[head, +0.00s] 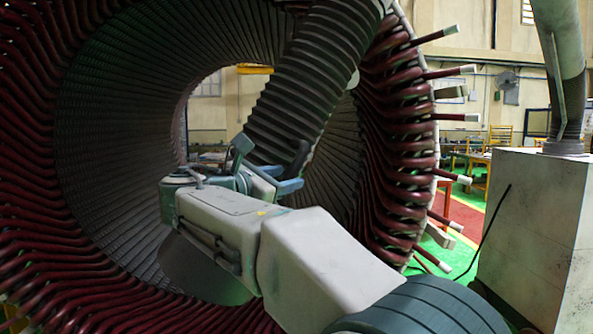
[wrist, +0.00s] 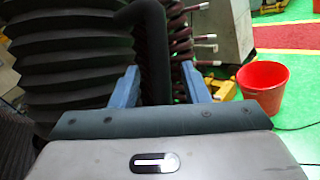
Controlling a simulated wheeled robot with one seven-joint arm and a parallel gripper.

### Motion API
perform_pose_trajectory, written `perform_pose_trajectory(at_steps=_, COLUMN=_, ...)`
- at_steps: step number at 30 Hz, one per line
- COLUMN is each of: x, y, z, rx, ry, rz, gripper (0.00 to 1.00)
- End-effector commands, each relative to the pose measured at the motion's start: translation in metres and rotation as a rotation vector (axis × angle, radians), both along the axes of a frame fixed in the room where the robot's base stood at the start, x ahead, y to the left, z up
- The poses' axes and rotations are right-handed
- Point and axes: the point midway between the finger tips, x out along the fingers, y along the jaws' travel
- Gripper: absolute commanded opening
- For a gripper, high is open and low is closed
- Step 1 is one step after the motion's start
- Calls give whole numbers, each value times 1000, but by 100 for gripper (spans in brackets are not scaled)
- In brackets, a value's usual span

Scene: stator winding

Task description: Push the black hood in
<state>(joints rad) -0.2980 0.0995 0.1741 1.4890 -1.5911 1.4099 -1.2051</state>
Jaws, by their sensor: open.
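The black hood (head: 318,70) is a large ribbed, bellows-like piece. It runs slantwise from the top of the head view down into the round stator opening. In the wrist view, its ribbed side (wrist: 65,60) fills the left. A smooth black curved bar (wrist: 153,50) stands beside it and seems joined to it. My gripper (head: 268,163) is at the hood's lower end in the head view. Its blue fingers are open in the wrist view (wrist: 160,68), one on each side of the bar. I cannot tell whether they touch it.
The stator (head: 105,130) surrounds my arm, with dark red coil ends (head: 395,130) and pale-tipped rods sticking out at right. A grey cabinet (head: 535,225) stands at the right. A red bucket (wrist: 263,86) is on the green floor right of my gripper.

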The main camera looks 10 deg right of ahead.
Motion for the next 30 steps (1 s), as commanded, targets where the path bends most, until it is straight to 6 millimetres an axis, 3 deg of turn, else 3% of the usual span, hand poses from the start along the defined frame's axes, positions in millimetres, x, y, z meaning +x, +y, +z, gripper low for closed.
perform_pose_trajectory(at_steps=7, x=21, y=-29, z=1, rx=0, ry=0, rz=-1, gripper=41)
perform_pose_trajectory(at_steps=19, x=26, y=-34, z=0, rx=1, ry=0, rz=1, gripper=41)
perform_pose_trajectory(at_steps=24, x=25, y=-34, z=0, rx=1, ry=0, rz=1, gripper=0)
perform_pose_trajectory(at_steps=30, x=27, y=-39, z=-4, rx=-2, ry=-3, rz=-1, gripper=0)
